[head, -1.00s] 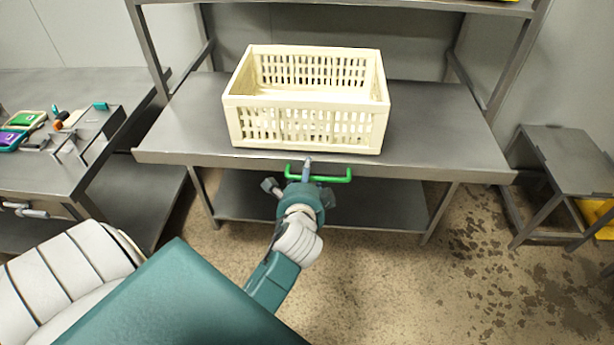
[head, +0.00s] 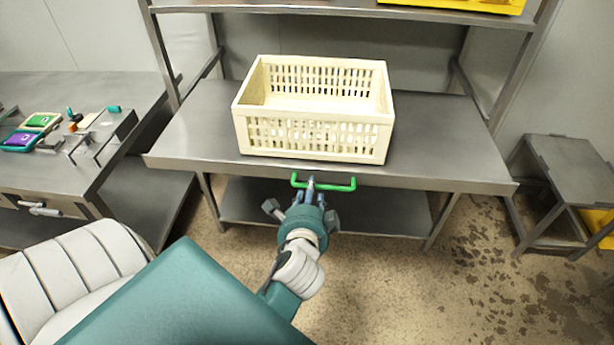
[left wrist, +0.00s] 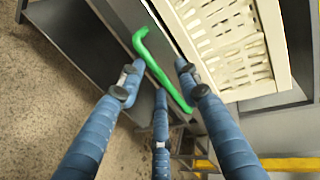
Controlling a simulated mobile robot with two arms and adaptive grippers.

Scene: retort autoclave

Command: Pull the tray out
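The tray is a grey steel top (head: 200,128) with a green handle (head: 340,186) on its front edge. A cream slatted crate (head: 315,140) stands on it. My left gripper (head: 311,185) is at the handle, just in front of the tray's edge. In the left wrist view its blue fingers (left wrist: 157,95) are spread apart, with the green handle (left wrist: 160,72) running between them. They are not closed on it, and contact cannot be told. The crate also shows in the left wrist view (left wrist: 240,50). My right gripper is not in view.
A lower steel shelf (head: 375,215) lies under the tray. A steel table (head: 40,170) with small tools stands on the left. A small steel stand (head: 575,165) is on the right, with a yellow object (head: 600,228) beside it. The floor in front is clear.

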